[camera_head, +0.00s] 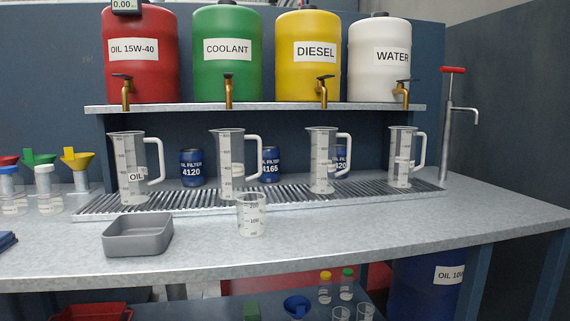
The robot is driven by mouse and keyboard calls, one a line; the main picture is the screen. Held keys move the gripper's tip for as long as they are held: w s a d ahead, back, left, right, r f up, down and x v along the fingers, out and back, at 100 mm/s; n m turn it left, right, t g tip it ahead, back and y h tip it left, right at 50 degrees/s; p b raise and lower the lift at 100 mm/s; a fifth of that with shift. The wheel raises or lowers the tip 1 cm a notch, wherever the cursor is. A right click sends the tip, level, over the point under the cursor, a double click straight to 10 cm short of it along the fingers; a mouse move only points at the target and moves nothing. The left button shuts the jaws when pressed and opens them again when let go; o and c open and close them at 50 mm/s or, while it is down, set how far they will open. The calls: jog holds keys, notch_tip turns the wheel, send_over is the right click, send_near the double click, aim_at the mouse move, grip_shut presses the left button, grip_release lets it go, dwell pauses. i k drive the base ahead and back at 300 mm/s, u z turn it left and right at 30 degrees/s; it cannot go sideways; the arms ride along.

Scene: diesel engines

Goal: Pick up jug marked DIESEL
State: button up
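Several clear jugs with white handles stand upright in a row on the slatted drip tray (90,207). The third jug from the left (319,172) stands below the tap (323,90) of the yellow drum (307,75) marked DIESEL. Its handle points right, and I cannot read the marking on the jug itself. The leftmost jug (128,160) shows the word OIL. The second jug (225,165) and the rightmost jug (402,150) have labels too small to read. My gripper is not in view.
Blue oil filter cans (192,168) stand behind the jugs. A small beaker (251,217) and a grey bin (138,234) sit in front of the tray. A red-handled pump (449,120) stands at the right. The bench top (400,222) is clear at front right.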

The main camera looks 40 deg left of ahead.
aim_at(323, 173)
jog(key=u, duration=1.9)
